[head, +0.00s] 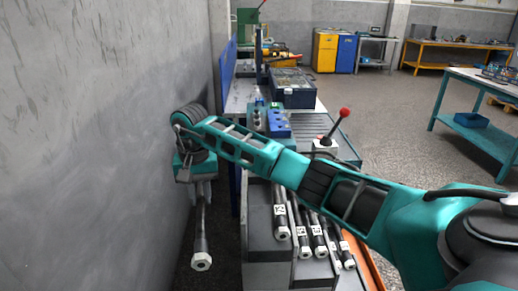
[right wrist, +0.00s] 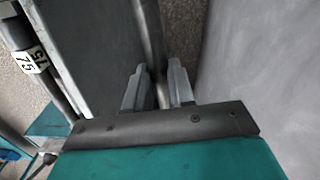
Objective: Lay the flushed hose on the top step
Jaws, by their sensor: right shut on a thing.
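My right gripper (head: 196,178) is shut on a dark hose (head: 201,225) with a pale metal end fitting. The hose hangs down between the grey wall and the stepped rack, apart from the rack in the head view. In the right wrist view, the fingers (right wrist: 158,90) close around the hose (right wrist: 151,35), which runs away from the camera. The stepped grey rack (head: 259,240) stands to the right of the held hose. Several hoses with white number tags (head: 305,235) lie on its steps. The arm hides the rack's far end. My left gripper is not in view.
The grey wall (head: 105,140) is close on the left of the gripper. Behind the rack is a bench with blue blocks (head: 278,124), a dark case (head: 292,88) and a red-knobbed lever (head: 338,124). A tagged hose (right wrist: 30,62) shows at the left of the wrist view.

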